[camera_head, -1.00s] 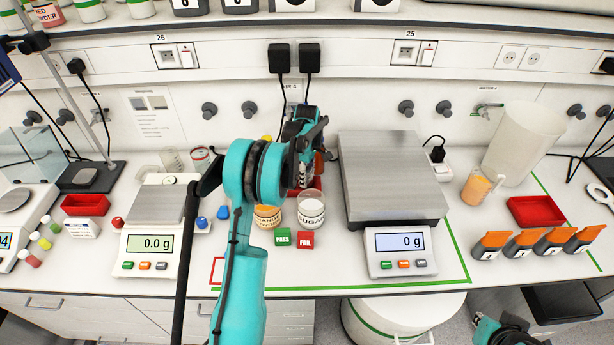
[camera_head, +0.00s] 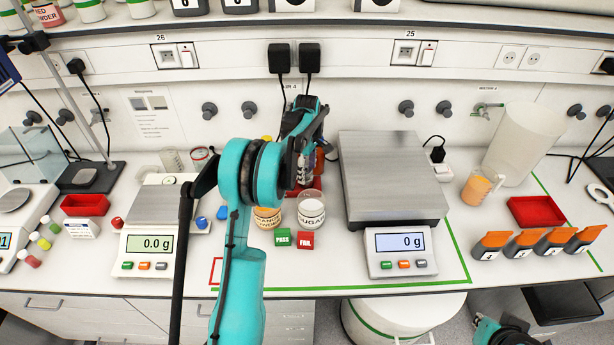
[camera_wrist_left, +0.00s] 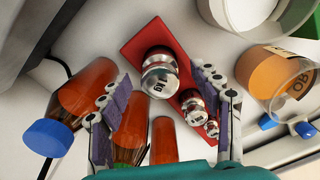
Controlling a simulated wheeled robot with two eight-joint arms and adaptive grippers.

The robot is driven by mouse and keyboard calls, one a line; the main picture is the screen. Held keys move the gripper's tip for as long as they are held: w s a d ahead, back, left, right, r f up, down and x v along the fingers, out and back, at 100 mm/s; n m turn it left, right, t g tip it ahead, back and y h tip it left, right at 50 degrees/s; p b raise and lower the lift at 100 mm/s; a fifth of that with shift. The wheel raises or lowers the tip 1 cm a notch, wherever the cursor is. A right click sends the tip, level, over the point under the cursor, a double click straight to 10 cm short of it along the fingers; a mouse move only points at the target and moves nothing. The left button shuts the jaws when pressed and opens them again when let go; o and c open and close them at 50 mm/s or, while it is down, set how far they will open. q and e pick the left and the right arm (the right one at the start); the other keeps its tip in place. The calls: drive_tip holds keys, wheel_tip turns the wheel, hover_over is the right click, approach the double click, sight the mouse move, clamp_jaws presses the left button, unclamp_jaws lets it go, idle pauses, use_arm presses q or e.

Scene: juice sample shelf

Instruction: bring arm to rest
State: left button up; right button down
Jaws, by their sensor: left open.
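My left arm (camera_head: 238,270) reaches from the bottom over the middle of the bench. My left gripper (camera_head: 306,150) is raised towards the back wall, above a red tray with metal weights. In the left wrist view, the gripper (camera_wrist_left: 160,120) has its two padded fingers spread apart with nothing held between them. The red tray (camera_wrist_left: 139,44) and its weights (camera_wrist_left: 160,72) lie beyond the fingers.
An orange jar (camera_head: 267,217) and a sugar jar (camera_head: 311,212) stand beside my arm, behind the PASS (camera_head: 283,237) and FAIL (camera_head: 305,241) blocks. A small scale (camera_head: 150,250) is on the left and a large scale (camera_head: 392,180) close on the right. A shelf runs above.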

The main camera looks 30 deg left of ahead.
use_arm(q)
wheel_tip(320, 180, up, 9)
drive_tip(key=shift+f, duration=0.2)
drive_tip(key=shift+s+d+r, duration=0.15)
drive_tip(key=shift+d, duration=0.1)
drive_tip(key=s+d+r+m+t+b, duration=0.35)
drive_tip(key=s+d+m, duration=0.55)
drive_tip(key=s+d, duration=0.3)
drive_tip(key=s+d+f+m+t+b, duration=0.2)
drive_tip(key=s+d+f+m, duration=0.2)
drive_tip(key=s, duration=0.4)
drive_tip(key=s+d+f+m+t+b, duration=0.1)
drive_tip(key=s+d+f+m, duration=0.3)
drive_tip(key=s+m, duration=0.2)
drive_tip(key=shift+s+d+f+t+b, duration=0.35)
drive_tip(key=shift+s+d+f, duration=0.05)
drive_tip(key=shift+s, duration=0.85)
